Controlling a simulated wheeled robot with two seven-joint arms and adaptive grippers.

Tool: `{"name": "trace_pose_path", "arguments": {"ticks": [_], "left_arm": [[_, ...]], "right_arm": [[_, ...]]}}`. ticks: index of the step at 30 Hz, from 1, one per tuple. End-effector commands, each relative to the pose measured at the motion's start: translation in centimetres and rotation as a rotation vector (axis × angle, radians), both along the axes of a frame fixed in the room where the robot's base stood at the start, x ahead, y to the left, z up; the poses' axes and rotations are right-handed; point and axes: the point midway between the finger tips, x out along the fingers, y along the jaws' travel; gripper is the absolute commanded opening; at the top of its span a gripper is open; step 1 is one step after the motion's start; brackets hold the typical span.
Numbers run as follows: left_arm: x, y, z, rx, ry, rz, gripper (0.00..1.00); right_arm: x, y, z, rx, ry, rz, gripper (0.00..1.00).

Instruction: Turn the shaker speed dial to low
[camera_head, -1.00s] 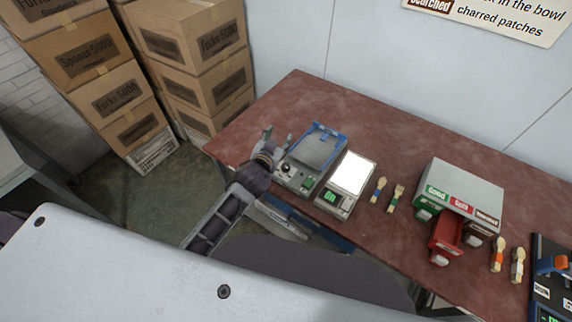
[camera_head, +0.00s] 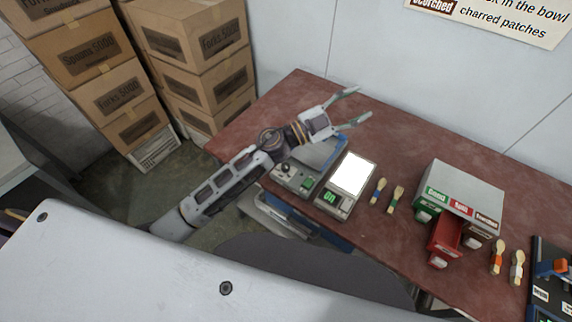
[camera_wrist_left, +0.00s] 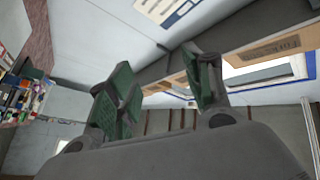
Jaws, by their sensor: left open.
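The shaker (camera_head: 322,152) is a grey and blue device at the left part of the red-brown table, partly hidden under my left arm. Its front panel (camera_head: 296,178) shows a small dark dial (camera_head: 286,168) and a green button (camera_head: 304,184). I cannot read the dial's setting. My left gripper (camera_head: 358,107) is open and empty, with its fingers spread above the table behind the shaker, away from the dial. In the left wrist view the open green-padded fingers (camera_wrist_left: 165,90) have nothing between them and face the wall and ceiling. My right gripper is not in view.
A device with a lit white top (camera_head: 353,173) stands right of the shaker. Wooden utensils (camera_head: 387,192) lie beside it. A sorting box (camera_head: 461,190) with an open red drawer (camera_head: 445,240) is further right. Cardboard boxes (camera_head: 195,60) are stacked left of the table (camera_head: 405,150).

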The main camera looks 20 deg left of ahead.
Motion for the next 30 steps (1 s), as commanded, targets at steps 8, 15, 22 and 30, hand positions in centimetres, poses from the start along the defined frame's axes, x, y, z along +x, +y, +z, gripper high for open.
{"name": "trace_pose_path", "arguments": {"ticks": [8,15,22,30], "left_arm": [[-3.3,-4.1,-1.1,0.195,-0.066,-0.255,0.51],[-5.8,-5.6,-4.3,0.414,-0.066,-0.443,0.51],[-7.0,-4.9,-8.2,0.66,-0.016,-0.576,0.51],[-7.0,-1.3,-13.0,0.978,0.101,-0.658,0.51]], "right_arm": [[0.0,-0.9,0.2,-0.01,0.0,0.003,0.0],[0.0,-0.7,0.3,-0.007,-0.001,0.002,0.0],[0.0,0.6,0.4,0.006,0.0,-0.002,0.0],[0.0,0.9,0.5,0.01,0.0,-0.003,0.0]]}}
